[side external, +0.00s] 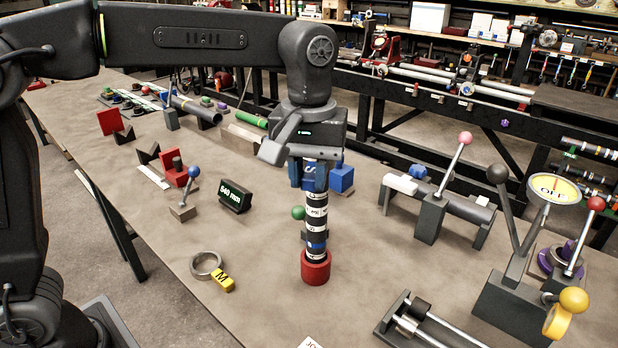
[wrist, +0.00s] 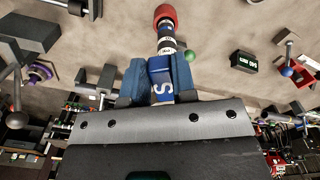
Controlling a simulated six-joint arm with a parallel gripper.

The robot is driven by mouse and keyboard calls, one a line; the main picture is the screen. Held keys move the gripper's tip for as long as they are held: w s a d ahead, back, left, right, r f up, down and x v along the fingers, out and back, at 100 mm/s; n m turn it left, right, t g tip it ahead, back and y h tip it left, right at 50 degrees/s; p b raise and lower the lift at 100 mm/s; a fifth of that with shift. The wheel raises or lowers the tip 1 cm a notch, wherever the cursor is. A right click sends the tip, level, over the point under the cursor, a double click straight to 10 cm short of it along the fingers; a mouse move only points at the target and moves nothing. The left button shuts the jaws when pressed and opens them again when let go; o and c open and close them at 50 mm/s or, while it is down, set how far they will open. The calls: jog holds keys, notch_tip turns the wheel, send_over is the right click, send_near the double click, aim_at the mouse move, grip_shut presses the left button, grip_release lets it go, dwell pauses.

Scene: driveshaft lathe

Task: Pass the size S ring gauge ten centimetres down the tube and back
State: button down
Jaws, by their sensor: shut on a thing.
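My gripper (side external: 317,180) points down over the table, its blue fingers shut on the blue S tag (wrist: 160,82) of the size S ring gauge. The gauge's ring is not clearly seen, so I cannot tell whether it is around the tube. The tube (side external: 316,222), black with white label bands and a blue band low down, stands upright in a red cup-like base (side external: 316,267), directly below my gripper. In the wrist view the tube (wrist: 166,42) runs from the tag away to the red base (wrist: 165,13). The tube's top is hidden by the fingers.
A metal ring gauge (side external: 206,264) with a yellow M tag lies left of the red base. A black "540 mm" display (side external: 235,195) and a blue-knobbed lever (side external: 186,195) stand further left. Fixtures with levers (side external: 430,215) and a gauge dial (side external: 553,190) stand at right.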

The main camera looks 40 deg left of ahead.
jog(key=shift+r, duration=3.2)
